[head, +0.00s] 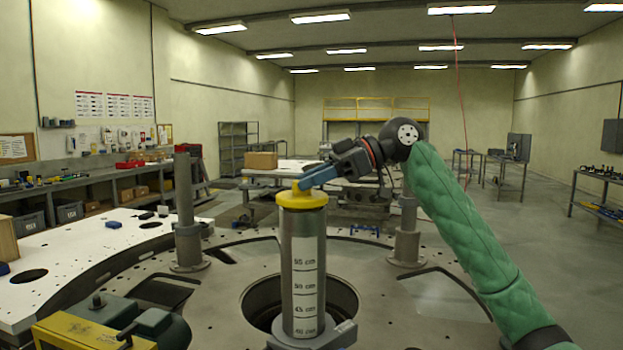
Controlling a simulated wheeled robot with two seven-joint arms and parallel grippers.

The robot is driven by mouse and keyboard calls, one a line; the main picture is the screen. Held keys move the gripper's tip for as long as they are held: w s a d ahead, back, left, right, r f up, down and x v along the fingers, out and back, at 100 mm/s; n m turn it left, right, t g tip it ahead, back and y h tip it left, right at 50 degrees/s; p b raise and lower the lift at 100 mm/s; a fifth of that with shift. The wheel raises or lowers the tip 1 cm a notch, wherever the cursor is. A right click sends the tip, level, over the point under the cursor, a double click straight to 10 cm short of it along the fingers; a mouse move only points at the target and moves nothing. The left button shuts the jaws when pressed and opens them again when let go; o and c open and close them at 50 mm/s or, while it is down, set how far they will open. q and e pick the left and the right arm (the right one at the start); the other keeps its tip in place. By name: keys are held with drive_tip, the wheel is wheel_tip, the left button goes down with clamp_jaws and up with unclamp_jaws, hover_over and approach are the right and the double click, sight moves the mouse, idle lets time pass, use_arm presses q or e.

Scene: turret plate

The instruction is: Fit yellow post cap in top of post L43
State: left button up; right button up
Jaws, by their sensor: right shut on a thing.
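The yellow post cap (301,196) sits at the top of a grey metal post (302,250) in the middle of the head view. The post stands upright and carries a white scale with centimetre marks. I cannot read an L43 label on it. My right gripper (312,181) reaches in from the right and is shut on the cap, its blue fingers at the cap's top. The cap's wide rim covers the post's top edge, so I cannot tell how far it is seated. My left gripper is not in view.
The round turret plate (400,305) has a large opening around the post's foot. Other posts stand at the left (184,210) and behind my right arm (408,228). A yellow and green machine (90,330) is at the lower left. A white curved table (70,255) lies left.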

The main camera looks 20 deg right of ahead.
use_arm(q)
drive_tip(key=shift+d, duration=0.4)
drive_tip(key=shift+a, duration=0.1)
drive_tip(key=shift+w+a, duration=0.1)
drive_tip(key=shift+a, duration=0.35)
use_arm(e)
drive_tip(key=shift+d, duration=0.1)
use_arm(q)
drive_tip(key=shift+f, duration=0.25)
use_arm(e)
drive_tip(key=shift+f, duration=0.45)
drive_tip(key=o, duration=0.8)
